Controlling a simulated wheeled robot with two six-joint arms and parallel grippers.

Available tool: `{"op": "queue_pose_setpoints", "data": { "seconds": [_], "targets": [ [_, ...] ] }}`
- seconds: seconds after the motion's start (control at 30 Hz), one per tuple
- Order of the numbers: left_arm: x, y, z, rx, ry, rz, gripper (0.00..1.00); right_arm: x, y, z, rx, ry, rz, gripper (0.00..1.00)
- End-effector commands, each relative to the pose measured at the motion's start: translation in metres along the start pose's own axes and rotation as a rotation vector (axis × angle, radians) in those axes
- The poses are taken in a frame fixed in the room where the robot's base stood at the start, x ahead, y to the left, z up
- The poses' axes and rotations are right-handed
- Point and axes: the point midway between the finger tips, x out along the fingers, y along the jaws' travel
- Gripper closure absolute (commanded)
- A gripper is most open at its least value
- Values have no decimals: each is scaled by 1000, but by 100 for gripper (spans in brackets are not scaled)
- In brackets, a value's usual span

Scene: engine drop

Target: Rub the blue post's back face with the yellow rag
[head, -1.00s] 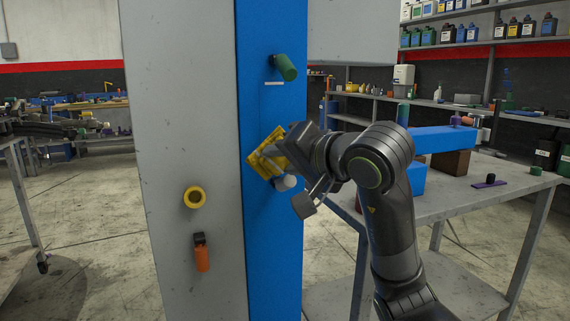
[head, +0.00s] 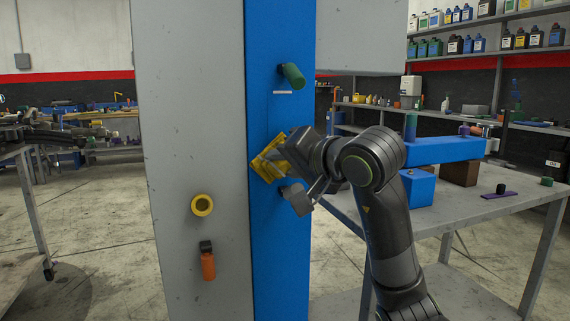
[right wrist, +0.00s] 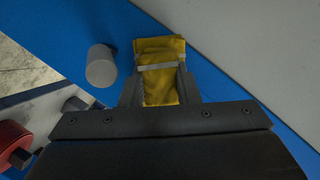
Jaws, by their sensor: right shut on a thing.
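The blue post (head: 280,230) stands upright beside a wide grey panel, and its blue face also fills much of the right wrist view (right wrist: 211,76). My right gripper (head: 283,163) is shut on the folded yellow rag (head: 266,160). The rag (right wrist: 160,55) sticks out past the fingertips in the right wrist view and lies at the post's blue face, seemingly against it. Whether this is the back face I cannot tell. My left gripper is not clearly in view.
A green peg (head: 293,76) juts from the post above my gripper. A grey round peg (right wrist: 101,66) stands close beside the rag. A yellow ring (head: 202,205) and an orange-handled thing (head: 208,262) are on the grey panel (head: 190,120). A grey table (head: 460,207) stands at right.

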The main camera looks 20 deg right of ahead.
Motion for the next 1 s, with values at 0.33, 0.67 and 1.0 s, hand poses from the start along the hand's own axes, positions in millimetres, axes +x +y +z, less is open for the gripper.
{"op": "queue_pose_setpoints", "data": {
  "seconds": [0.33,0.67,1.0],
  "targets": [
    [0,0,0,0,0,0,64,0,0,0,0,0,0,94],
    [0,0,0,-1,0,1,64,4,0,-2,0,0,-1,94],
    [0,0,1,-1,0,1,64,10,0,-4,0,-1,-1,94]
  ]
}}
